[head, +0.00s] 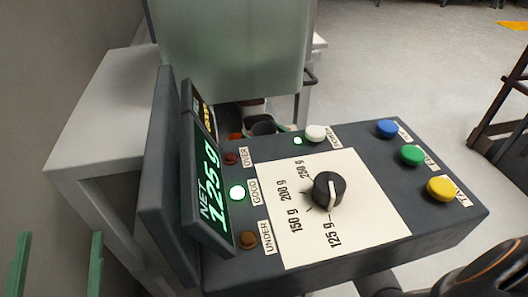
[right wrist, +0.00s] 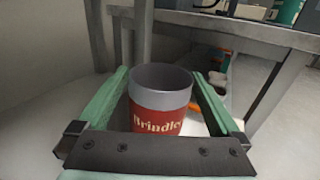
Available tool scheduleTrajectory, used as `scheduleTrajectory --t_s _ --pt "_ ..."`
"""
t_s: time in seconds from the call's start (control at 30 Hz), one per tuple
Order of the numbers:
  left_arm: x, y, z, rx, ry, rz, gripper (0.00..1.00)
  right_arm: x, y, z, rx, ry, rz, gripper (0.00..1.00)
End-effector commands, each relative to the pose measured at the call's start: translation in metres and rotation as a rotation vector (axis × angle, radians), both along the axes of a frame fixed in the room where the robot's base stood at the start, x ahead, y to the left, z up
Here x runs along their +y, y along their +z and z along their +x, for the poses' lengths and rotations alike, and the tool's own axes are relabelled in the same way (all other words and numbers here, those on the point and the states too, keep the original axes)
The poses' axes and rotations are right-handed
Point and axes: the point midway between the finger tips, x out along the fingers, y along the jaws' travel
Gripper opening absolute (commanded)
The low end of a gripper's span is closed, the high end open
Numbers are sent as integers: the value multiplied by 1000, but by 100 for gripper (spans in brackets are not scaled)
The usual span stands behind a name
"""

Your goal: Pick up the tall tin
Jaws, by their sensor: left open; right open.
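A grey tin (right wrist: 161,120) with a red label reading "Brindle" stands open-topped in the right wrist view. My right gripper (right wrist: 160,74) is open, with one green finger on each side of the tin. Small gaps seem to show beside the fingers, but I cannot tell whether either touches it. The tin's lower part is hidden behind the gripper's dark crossbar. I cannot make out this tin for certain in the head view. My left gripper (head: 60,240) is open and empty at the lower left of the head view.
A dark weighing console (head: 385,215) with a dial, coloured buttons and a display reading 125 g fills the middle of the head view. A grey metal hopper (head: 235,50) rises behind it. A table frame (right wrist: 260,32) stands behind the tin.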

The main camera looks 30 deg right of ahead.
Motion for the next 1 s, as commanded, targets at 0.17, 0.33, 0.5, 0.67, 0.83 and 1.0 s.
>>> scheduleTrajectory --t_s 0.17,0.33,0.5,0.67,0.83,1.0 --pt "-3 26 -14 -131 -24 2 100 4 -1 22 -2 -2 2 100" --pt "-4 37 -21 -186 -34 4 100 6 -1 30 1 -1 1 100" --pt "-4 39 -22 -189 -35 3 100 6 -1 31 2 -1 0 100" --pt "-4 38 -22 -188 -35 3 100 6 -1 30 1 -2 0 88" --pt "-5 38 -22 -188 -35 3 100 6 -1 30 1 -2 1 68" --pt "-5 38 -22 -186 -35 3 100 6 -1 30 1 -2 1 49"
